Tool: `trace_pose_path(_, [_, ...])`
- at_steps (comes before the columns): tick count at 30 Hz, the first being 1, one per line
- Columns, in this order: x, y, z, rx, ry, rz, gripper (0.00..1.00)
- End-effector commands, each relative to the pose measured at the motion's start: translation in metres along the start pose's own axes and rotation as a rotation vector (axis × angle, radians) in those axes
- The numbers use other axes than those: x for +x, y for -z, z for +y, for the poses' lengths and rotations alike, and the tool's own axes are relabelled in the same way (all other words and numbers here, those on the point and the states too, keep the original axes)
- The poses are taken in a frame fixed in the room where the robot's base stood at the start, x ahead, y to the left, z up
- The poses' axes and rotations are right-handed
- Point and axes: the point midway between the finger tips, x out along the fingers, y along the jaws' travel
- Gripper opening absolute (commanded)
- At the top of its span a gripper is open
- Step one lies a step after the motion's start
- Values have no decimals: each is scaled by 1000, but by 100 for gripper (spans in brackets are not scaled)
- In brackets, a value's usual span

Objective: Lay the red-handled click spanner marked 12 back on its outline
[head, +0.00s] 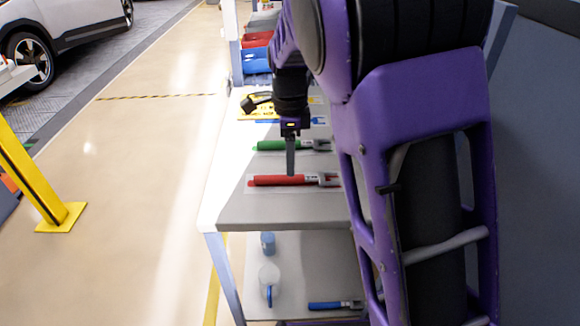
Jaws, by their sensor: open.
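The red-handled spanner (272,180) lies flat across the near part of the grey bench top (285,209), its grey jaw end to the right. A pale rectangular patch shows around it; I cannot make out the outline or the number. My gripper (290,172) points down with its fingertips at the red handle, a little right of the handle's middle. It is open, seen side-on, so the gap between the fingers does not show. I cannot tell whether the fingers touch the handle.
A green-handled spanner (272,146) lies just behind, with blue (268,121) and yellow (256,112) items farther back. Red (257,40) and blue (256,61) bins stand beyond. The lower shelf holds a blue-handled spanner (324,305), a jug (269,276) and a blue cup (268,243). Open floor lies left.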

Motion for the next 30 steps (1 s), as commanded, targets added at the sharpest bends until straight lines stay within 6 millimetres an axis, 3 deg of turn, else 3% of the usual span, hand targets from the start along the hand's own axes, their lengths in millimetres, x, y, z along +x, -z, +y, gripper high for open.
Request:
trace_pose_path(3, [-31,0,0,0,3,-1,57])
trace_pose_path(9, [-64,0,-1,0,2,0,57])
trace_pose_path(15, [-77,0,0,0,1,1,57])
trace_pose_path(26, [-80,-1,-1,-1,7,-6,57])
trace_pose_path(30, [-98,-8,-15,-15,71,-74,57])
